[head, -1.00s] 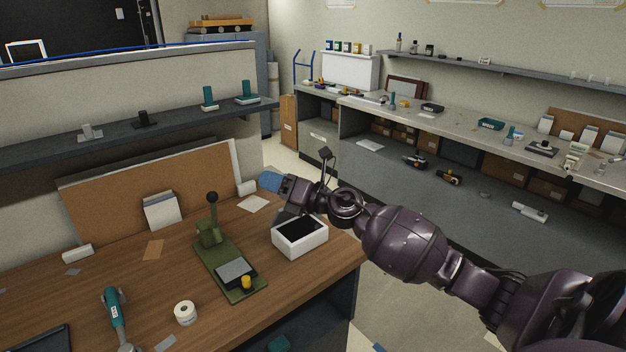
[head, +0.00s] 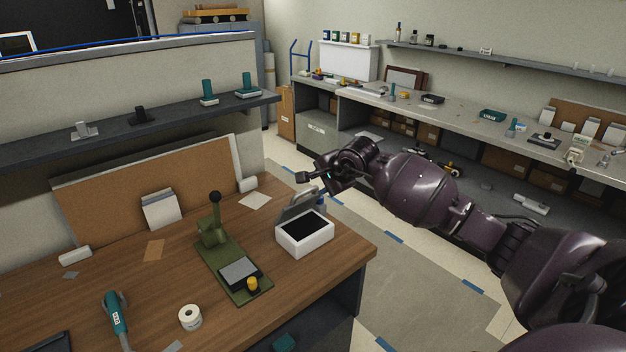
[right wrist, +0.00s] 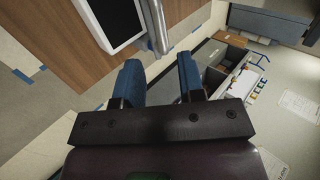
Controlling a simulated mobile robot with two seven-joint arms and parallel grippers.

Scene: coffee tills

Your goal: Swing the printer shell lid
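The printer shell is a white open-topped box (head: 305,239) with a dark inside, near the right edge of the wooden desk. Its grey lid (head: 297,207) stands raised along the back edge, leaning. My right gripper (head: 320,201) is just behind and right of the lid, its fingers partly hidden. In the right wrist view my two blue fingers (right wrist: 159,80) are apart with nothing between them. The lid shows there edge-on as a grey bar (right wrist: 155,28) just beyond the fingertips, beside the white shell (right wrist: 110,20). My left gripper is not in view.
A green lever press (head: 217,240) stands left of the shell on the wooden desk (head: 130,265). A paper roll (head: 190,316) and a teal tool (head: 116,312) lie nearer. A grey shelf (head: 160,115) hangs above. Open floor (head: 400,265) lies right of the desk.

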